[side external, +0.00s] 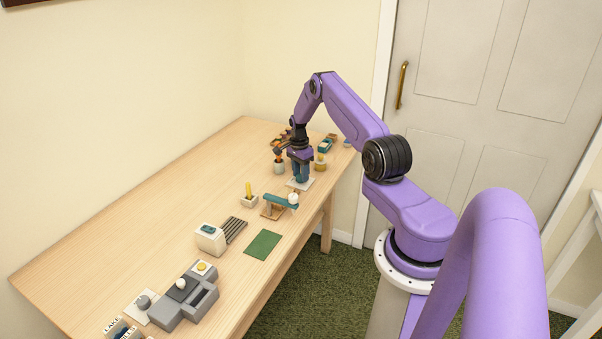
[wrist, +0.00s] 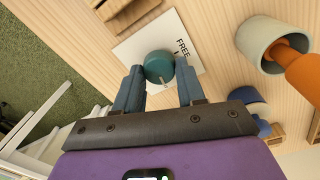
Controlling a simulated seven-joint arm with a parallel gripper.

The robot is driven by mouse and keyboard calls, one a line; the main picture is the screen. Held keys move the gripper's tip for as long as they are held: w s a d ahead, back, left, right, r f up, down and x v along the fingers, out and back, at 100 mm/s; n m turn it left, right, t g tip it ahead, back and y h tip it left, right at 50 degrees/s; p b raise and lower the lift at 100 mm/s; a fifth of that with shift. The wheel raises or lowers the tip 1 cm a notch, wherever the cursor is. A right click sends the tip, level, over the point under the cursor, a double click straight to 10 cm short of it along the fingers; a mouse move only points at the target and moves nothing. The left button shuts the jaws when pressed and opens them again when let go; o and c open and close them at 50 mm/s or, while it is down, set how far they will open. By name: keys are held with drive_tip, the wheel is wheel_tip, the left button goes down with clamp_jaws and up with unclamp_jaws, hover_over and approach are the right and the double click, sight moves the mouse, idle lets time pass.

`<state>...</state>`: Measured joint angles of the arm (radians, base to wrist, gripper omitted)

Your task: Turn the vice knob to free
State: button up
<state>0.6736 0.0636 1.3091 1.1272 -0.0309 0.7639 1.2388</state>
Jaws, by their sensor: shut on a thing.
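The vice knob (wrist: 158,66) is a round teal knob on a white plate (wrist: 128,50). The plate also shows under my fingers in the side view (side external: 293,184). The word "FREE" is printed on the plate, to the right of the knob in the wrist view. A pale mark shows at the knob's lower edge there. My gripper (wrist: 160,74) is shut on the knob, with one blue finger on each side. In the side view my gripper (side external: 301,178) points down at the plate and hides the knob.
A pale pot with an orange part (wrist: 262,42) stands close beside the plate. A yellow object (side external: 319,162) and a blue one (side external: 326,145) are behind it. A teal beam on a wooden stand (side external: 280,202) is in front. A green mat (side external: 263,245) lies nearer the camera.

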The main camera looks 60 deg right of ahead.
sight(298, 177)
drive_tip(key=n, duration=0.4)
drive_tip(key=shift+n, duration=0.4)
drive_tip(key=n, duration=0.5)
drive_tip(key=shift+w+a+h, duration=0.1)
drive_tip(key=shift+h, duration=0.2)
drive_tip(key=n, duration=0.5)
drive_tip(key=shift+n, duration=0.4)
drive_tip(key=shift+a+n+t, duration=0.1)
drive_tip(key=shift+n+t, duration=0.2)
drive_tip(key=shift+n, duration=1.9)
drive_tip(key=o, duration=1.1)
drive_tip(key=shift+c, duration=0.2)
drive_tip(key=shift+r, duration=0.1)
wheel_tip(298, 177, up, 17)
drive_tip(key=a, duration=0.1)
